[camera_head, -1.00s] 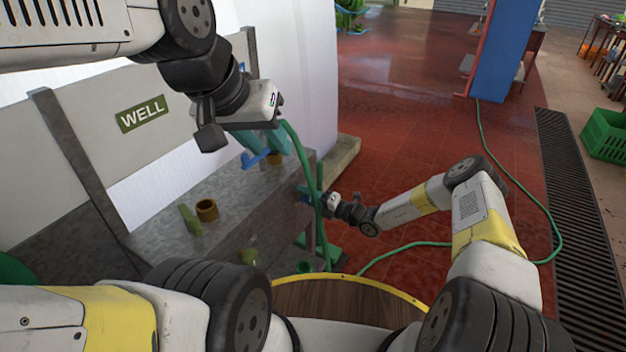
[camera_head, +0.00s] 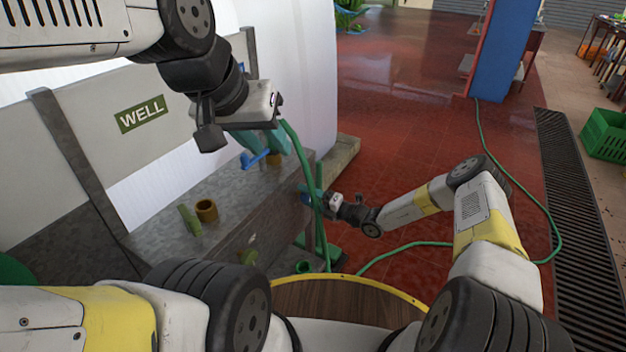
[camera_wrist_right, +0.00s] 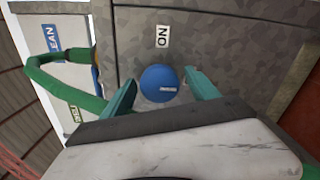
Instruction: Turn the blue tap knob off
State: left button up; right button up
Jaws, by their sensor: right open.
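My right gripper (camera_wrist_right: 162,92) is open, with one teal finger on each side of the knob; contact is not clear. In the head view my right gripper (camera_head: 307,197) is at the bench's right end, and the knob is hidden there. My left gripper (camera_head: 263,143) is above the bench beside the green hose; whether its fingers hold anything is unclear.
The grey bench (camera_head: 235,205) carries a brown ring (camera_head: 206,210) and a small green piece (camera_head: 189,219). A "WELL" sign (camera_head: 141,114) is on the panel behind. A green hose (camera_head: 316,190) hangs close to my right gripper. Red floor lies open to the right.

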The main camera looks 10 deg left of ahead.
jog(key=v, duration=0.7)
jog(key=s+d+r+n+g+h, duration=0.3)
jog(key=s+r+n+g, duration=0.15)
jog(key=r+n, duration=0.7)
jog(key=s+d+r+n+g+h, duration=0.25)
jog(key=s+r+n, duration=0.35)
jog(key=r+n, duration=0.5)
jog(key=s+d+r+n+t+h, duration=0.3)
jog(key=s+d+r+n+h, duration=0.1)
jog(key=s+d+r+n, duration=0.3)
jog(key=s+d+r+n+t+h, duration=0.3)
jog(key=s+d+r+n+h, duration=0.2)
jog(key=s+d+r+n, duration=0.3)
jog(key=s+r, duration=0.3)
jog(key=s, duration=0.2)
jog(key=shift+s+d+r, duration=0.2)
jog(key=shift+s+r, duration=0.05)
jog(key=shift+r, duration=0.1)
